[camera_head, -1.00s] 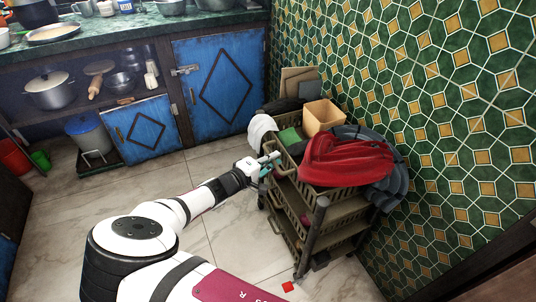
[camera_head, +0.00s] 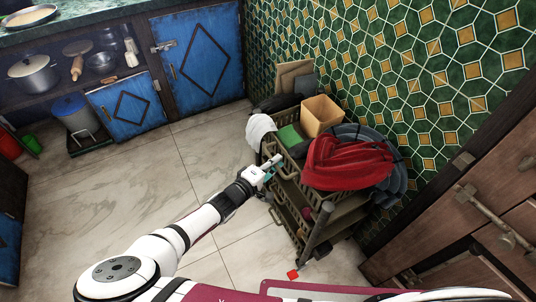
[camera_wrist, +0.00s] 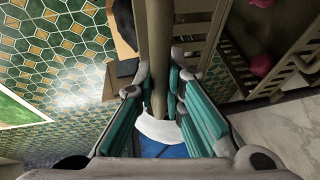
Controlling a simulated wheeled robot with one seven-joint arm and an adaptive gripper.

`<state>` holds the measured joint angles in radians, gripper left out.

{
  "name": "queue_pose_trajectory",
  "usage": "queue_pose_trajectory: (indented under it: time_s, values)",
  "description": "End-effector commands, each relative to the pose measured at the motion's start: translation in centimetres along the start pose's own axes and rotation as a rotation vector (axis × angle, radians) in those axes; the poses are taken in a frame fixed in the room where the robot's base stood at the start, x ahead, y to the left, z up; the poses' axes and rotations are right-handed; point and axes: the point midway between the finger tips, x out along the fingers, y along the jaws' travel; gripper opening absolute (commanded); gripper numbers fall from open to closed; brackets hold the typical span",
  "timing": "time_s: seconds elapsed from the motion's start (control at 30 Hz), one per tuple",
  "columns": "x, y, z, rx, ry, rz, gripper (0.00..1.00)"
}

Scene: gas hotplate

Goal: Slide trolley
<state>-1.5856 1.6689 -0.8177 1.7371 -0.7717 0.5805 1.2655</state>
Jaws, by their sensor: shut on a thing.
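The trolley (camera_head: 319,224) is a tiered, grey-brown basket cart standing upright on the tiled floor beside the green wall. A red cloth (camera_head: 345,165), an open cardboard box (camera_head: 321,114), a green item and a white cloth lie on its top. My gripper (camera_head: 275,164) is at its left side, at about top-tier height. In the wrist view its teal-padded fingers (camera_wrist: 160,105) are shut around a grey-brown bar (camera_wrist: 159,50) of the trolley. The far lower parts of the trolley are hidden.
Blue cabinets (camera_head: 200,60) with a counter stand at the back left. Brown wooden furniture (camera_head: 480,225) with handles is at the right, beyond the trolley. The floor (camera_head: 110,205) on the left is clear.

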Motion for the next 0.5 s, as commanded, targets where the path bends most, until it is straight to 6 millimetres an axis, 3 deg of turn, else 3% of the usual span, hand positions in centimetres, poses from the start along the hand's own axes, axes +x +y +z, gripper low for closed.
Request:
queue_pose_trajectory:
  time_s: [0.4,0.43,0.5]
  values:
    - [-0.20,0.19,-0.01,0.003,0.003,0.003,0.00]
    - [-0.20,0.19,-0.02,0.003,0.003,0.003,0.15]
    - [-0.18,0.18,-0.01,0.003,0.003,0.003,0.31]
